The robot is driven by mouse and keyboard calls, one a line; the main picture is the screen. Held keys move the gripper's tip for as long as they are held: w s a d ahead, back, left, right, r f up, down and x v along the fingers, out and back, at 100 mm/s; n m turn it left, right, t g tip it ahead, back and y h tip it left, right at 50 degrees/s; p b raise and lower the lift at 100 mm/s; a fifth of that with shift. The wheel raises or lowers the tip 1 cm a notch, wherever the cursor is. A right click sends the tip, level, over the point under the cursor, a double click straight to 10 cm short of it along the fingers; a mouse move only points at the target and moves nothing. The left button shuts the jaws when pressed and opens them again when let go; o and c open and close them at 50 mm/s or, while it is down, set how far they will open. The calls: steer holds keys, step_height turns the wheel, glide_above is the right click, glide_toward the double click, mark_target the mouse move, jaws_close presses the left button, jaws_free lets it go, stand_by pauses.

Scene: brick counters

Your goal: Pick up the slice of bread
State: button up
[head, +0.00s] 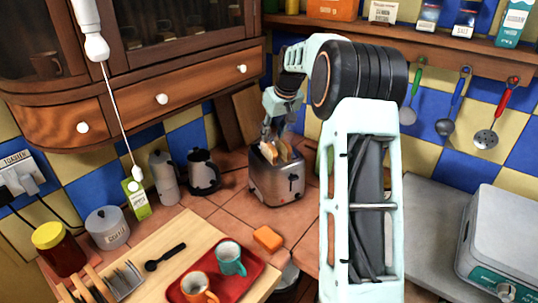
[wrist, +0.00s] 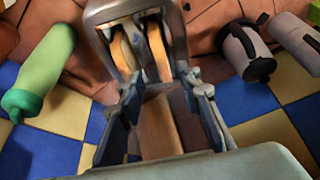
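Two slices of bread stand upright in the slots of a metal toaster (head: 278,185), their top edges sticking out. In the head view one slice (head: 269,154) is at the left and the other slice (head: 285,150) at the right. The wrist view shows the left slice (wrist: 123,52) and the right slice (wrist: 158,54) inside the toaster's rim (wrist: 100,12). My gripper (head: 270,139) is just above the toaster, close to the slices. In the wrist view its fingers (wrist: 162,84) are spread apart with nothing held between them. Whether a fingertip touches the bread I cannot tell.
A green bottle (wrist: 42,72) is close on the other side. Wooden boards (head: 248,112) lean behind. An orange sponge (head: 268,238) lies in front on the tiled counter.

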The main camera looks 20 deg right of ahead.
mark_target(269, 144)
steer(key=shift+a+p+x, duration=0.1)
steer(key=shift+p+x, duration=0.3)
steer(key=shift+x, duration=1.35)
steer(key=shift+a+p+x, duration=0.15)
steer(key=shift+p+x, duration=0.2)
steer(key=shift+x, duration=1.4)
steer(key=shift+w, duration=0.15)
steer(key=shift+c, duration=0.7)
jaws_close()
